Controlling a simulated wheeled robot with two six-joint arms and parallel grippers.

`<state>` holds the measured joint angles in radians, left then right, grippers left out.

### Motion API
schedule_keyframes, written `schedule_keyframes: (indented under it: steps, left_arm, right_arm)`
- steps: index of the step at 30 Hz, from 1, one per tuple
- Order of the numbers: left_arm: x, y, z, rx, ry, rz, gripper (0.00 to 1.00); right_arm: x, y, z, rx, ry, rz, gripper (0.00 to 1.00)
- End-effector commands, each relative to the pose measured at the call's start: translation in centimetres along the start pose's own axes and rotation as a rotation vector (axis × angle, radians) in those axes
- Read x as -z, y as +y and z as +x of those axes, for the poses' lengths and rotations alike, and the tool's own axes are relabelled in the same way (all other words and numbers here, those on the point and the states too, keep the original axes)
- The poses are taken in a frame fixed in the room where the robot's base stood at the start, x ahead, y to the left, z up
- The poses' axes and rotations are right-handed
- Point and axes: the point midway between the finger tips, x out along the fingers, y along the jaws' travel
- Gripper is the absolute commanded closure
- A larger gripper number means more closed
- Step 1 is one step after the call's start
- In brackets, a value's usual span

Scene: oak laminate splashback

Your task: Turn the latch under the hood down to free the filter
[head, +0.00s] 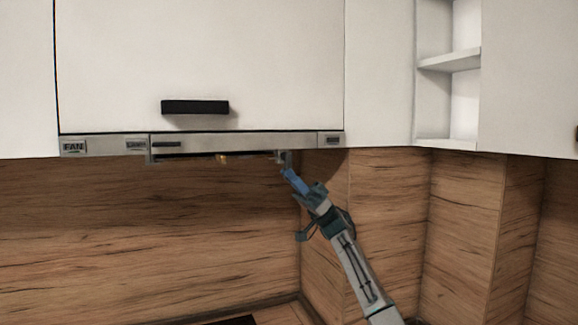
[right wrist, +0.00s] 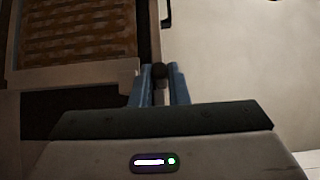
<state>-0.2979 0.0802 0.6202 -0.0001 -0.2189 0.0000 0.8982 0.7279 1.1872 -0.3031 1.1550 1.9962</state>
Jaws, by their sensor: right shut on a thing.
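The range hood (head: 240,140) is a slim grey strip under a white cabinet. My right gripper (head: 288,172) reaches up to the right end of its underside. In the right wrist view the two blue fingers (right wrist: 160,78) are shut on a small dark-tipped piece, the latch (right wrist: 159,71), at the edge of the filter frame. The filter (right wrist: 80,30) shows there as a brown mesh panel in a pale frame, up and left of the fingers. How far the latch is turned I cannot tell. My left gripper is not in view.
The white cabinet door (head: 200,60) has a black handle (head: 195,107). Open shelves (head: 448,62) are to the right. The wood splashback (head: 150,230) lies behind and below the hood. The space below the hood, left of my right arm, looks clear.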

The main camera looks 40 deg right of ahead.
Motion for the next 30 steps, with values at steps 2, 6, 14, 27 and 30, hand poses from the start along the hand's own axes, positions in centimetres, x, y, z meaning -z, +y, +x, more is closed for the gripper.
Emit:
schedule_keyframes:
  steps: [2,6,14,27,30]
  left_arm:
    - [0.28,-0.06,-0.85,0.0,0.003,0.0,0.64]
    - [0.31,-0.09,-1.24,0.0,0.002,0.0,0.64]
    - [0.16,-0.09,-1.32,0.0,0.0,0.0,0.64]
    - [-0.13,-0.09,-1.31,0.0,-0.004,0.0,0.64]
    - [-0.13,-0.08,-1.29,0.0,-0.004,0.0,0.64]
  right_arm:
    - [0.35,0.02,0.16,-0.001,-0.026,-0.001,1.0]
    - [0.38,0.02,-0.02,-0.001,-0.053,0.0,1.0]
    - [0.33,0.0,-0.15,0.0,-0.067,-0.001,1.0]
    - [0.33,-0.01,-0.13,0.001,-0.066,-0.002,0.76]
    - [0.33,-0.02,-0.12,0.001,-0.065,-0.002,0.76]
